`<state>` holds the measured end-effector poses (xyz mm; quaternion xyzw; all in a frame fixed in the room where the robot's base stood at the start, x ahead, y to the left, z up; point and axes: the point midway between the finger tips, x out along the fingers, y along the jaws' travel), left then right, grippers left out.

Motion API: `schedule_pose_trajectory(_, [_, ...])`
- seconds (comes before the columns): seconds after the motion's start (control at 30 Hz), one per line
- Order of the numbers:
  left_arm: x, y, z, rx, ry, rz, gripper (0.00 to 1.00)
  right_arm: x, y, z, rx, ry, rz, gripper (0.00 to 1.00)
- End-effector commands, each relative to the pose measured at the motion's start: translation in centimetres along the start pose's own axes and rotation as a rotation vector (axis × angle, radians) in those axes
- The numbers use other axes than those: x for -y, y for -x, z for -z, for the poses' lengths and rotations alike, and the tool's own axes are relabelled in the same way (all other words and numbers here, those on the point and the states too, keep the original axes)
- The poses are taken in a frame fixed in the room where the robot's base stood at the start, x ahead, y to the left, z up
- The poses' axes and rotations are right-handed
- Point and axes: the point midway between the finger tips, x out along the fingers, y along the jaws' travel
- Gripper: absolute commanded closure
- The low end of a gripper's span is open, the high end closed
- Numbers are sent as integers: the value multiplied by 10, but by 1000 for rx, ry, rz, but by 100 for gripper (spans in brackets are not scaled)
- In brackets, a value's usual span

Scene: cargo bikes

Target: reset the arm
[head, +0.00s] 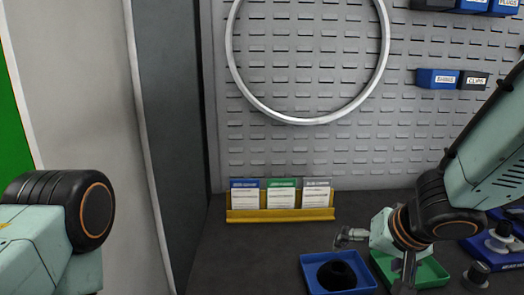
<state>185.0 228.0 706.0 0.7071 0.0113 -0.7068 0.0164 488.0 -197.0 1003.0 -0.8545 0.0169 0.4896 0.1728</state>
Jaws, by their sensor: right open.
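My right arm comes in from the right edge, and its gripper (374,262) is low at the lower right. Its fingers are spread apart with nothing seen between them. It hangs over the bench around a blue tray (312,285) and a green tray (436,279); I cannot tell how high above them it is. My left arm (50,240) shows only as a pale green link and a black joint at the lower left. Its gripper is out of view.
A dark ring-shaped part (337,275) lies in the blue tray. A yellow card holder (281,214) stands at the back of the bench. A silver wheel rim (291,119) hangs on the pegboard. Labelled bins (438,79) are at the right. A dark panel (178,130) stands left.

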Motion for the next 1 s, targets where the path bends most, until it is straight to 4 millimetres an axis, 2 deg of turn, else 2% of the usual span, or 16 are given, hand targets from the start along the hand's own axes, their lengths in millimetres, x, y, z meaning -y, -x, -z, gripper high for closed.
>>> schedule_pose_trajectory(0.47, [0,0,0,0,0,0,60,0,-41,-1,5,0,-2,0])
schedule_pose_trajectory(1.0, [0,0,0,0,0,0,60,0,-120,-1,3,0,-1,0])
